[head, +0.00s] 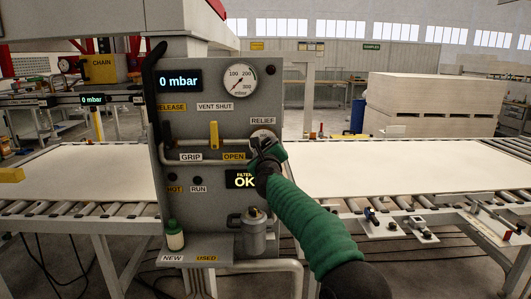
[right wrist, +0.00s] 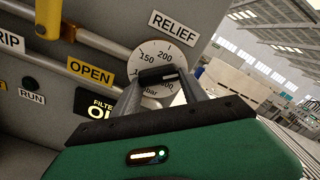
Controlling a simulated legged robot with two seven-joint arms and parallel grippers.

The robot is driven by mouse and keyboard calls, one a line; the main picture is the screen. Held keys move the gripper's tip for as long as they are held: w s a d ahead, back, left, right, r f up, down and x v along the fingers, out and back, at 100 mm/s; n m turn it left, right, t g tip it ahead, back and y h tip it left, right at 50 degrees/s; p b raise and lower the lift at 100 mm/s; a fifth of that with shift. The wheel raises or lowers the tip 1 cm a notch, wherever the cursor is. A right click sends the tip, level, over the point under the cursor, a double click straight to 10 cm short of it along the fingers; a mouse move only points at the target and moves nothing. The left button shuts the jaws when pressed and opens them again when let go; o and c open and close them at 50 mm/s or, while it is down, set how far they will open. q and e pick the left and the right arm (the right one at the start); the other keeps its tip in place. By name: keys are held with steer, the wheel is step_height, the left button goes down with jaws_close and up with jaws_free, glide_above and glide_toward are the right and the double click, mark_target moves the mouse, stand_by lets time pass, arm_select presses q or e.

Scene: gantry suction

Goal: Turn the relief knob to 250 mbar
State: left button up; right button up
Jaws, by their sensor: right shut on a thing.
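The relief knob's round white dial (head: 262,133) sits under the RELIEF label (head: 262,120) on the right side of the grey panel (head: 213,128). My right gripper (head: 260,145) is shut on the black knob (right wrist: 158,74) at the dial's middle. Where the knob points cannot be told. The display (head: 180,81) reads 0 mbar, above the round gauge's (head: 238,80) left neighbour labels. My left gripper is out of view.
A yellow lever (head: 214,135) and a horizontal pipe (head: 207,158) with GRIP and OPEN labels stand close left of my right gripper. A metal filter canister (head: 253,236) hangs below. White sheets lie on roller tables on both sides.

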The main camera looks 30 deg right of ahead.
steer(key=shift+w+f+m, duration=0.1)
steer(key=shift+f+m, duration=0.4)
steer(key=shift+m, duration=0.1)
